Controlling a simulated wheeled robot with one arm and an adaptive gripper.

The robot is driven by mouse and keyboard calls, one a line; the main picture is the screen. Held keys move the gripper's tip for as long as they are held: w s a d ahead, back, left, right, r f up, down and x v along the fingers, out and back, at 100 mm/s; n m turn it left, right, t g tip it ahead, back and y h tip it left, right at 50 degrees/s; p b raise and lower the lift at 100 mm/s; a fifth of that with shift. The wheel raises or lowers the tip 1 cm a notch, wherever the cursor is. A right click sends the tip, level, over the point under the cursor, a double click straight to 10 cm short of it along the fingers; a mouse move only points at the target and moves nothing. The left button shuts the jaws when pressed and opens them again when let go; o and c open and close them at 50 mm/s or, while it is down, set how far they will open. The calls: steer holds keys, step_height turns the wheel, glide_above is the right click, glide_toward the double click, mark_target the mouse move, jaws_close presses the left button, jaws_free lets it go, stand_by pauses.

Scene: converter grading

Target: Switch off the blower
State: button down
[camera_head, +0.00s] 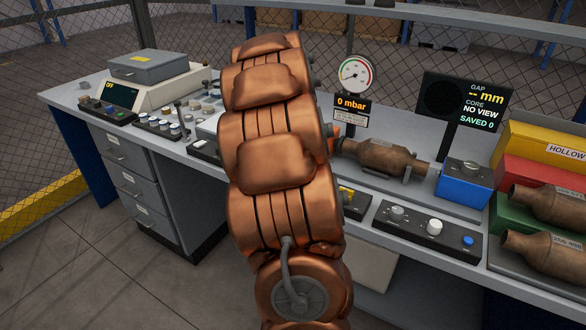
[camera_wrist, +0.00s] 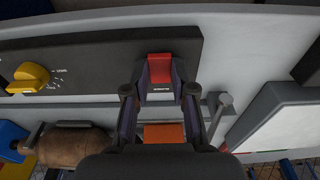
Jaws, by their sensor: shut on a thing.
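In the wrist view a red switch (camera_wrist: 159,67) sits at the edge of a dark control panel (camera_wrist: 95,62), with a small label too blurred to read. My gripper (camera_wrist: 160,84) has a finger on each side of the switch and is shut on it. In the head view my copper-coloured arm hides the gripper and the switch. The round gauge (camera_head: 355,74) stands behind the bench, and its display (camera_head: 351,105) reads 0 mbar.
A brown converter (camera_head: 385,158) lies in a cradle right of my arm, near an orange part (camera_wrist: 164,133). A yellow knob (camera_wrist: 28,78) is on the same panel as the switch. A knob panel (camera_head: 420,232) lies at the bench's front edge. Boxes and more converters crowd the right.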

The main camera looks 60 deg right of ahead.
stand_by(0.3)
steer(key=c, duration=1)
jaws_free()
steer(key=shift+o, duration=0.2)
step_height(320, 180, up, 12)
steer(key=a, duration=0.1)
steer(key=shift+a, duration=0.1)
